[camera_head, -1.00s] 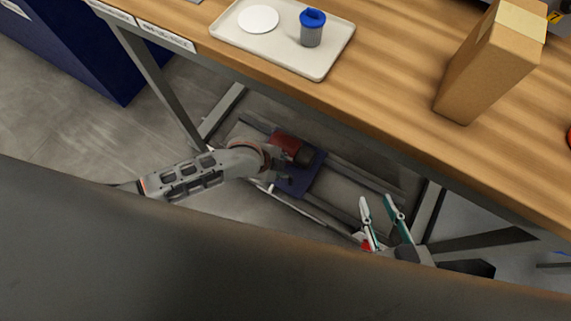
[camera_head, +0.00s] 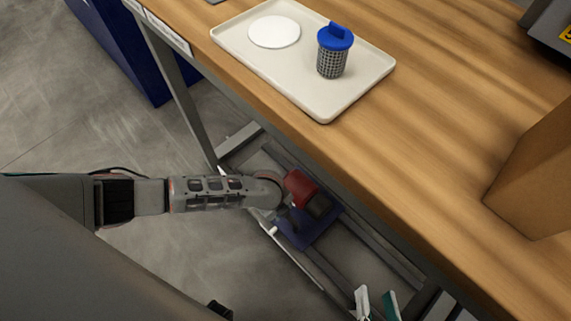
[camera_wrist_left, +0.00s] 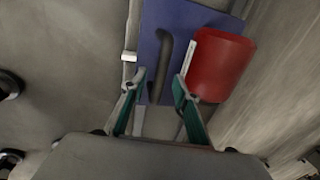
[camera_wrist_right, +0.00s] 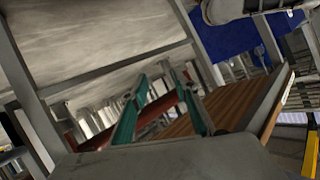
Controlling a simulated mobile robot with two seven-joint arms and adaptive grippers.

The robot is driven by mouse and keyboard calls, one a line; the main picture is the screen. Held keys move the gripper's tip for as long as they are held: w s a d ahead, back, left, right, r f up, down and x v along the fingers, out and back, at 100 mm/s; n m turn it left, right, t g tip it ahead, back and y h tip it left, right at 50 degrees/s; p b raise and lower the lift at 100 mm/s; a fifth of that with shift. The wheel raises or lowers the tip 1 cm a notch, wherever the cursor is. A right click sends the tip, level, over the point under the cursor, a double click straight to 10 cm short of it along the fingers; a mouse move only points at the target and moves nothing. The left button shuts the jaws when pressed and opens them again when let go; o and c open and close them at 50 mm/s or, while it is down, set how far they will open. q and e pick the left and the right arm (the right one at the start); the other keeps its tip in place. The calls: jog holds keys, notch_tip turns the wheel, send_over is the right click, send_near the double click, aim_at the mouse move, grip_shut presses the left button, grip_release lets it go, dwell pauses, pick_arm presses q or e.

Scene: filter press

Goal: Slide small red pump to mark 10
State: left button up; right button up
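The red pump (camera_head: 301,186) sits on a blue plate (camera_head: 293,239) on the metal rails under the table. In the left wrist view the pump (camera_wrist_left: 218,66) lies right of a dark bar handle (camera_wrist_left: 161,65) on the blue plate (camera_wrist_left: 190,18). My left gripper (camera_wrist_left: 157,90) is open, with the handle between its fingers in the picture; contact cannot be told. In the head view its fingers are mostly hidden beside the pump. My right gripper (camera_head: 375,296) is open and empty near the table's lower edge; it also shows in the right wrist view (camera_wrist_right: 160,82). No mark numbers are readable.
The wooden table (camera_head: 420,130) overhangs the rails (camera_head: 375,240). On it are a tray (camera_head: 240,40) with a white disc (camera_head: 274,31) and a blue-capped mesh filter (camera_head: 333,55), and a cardboard box (camera_head: 535,180). Table legs (camera_head: 180,90) stand beside the rails.

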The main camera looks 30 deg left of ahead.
aim_at(295, 222)
pick_arm(q)
notch_tip(295, 222, down, 2)
jog(key=shift+f+b, duration=0.1)
jog(key=shift+b, duration=0.2)
jog(key=shift+w, duration=0.25)
pick_arm(e)
jog(key=shift+s+a+f+m, duration=0.15)
jog(key=shift+s+a+m, duration=0.1)
jog(key=shift+a+m, duration=0.5)
pick_arm(q)
jog(key=shift+d, duration=0.1)
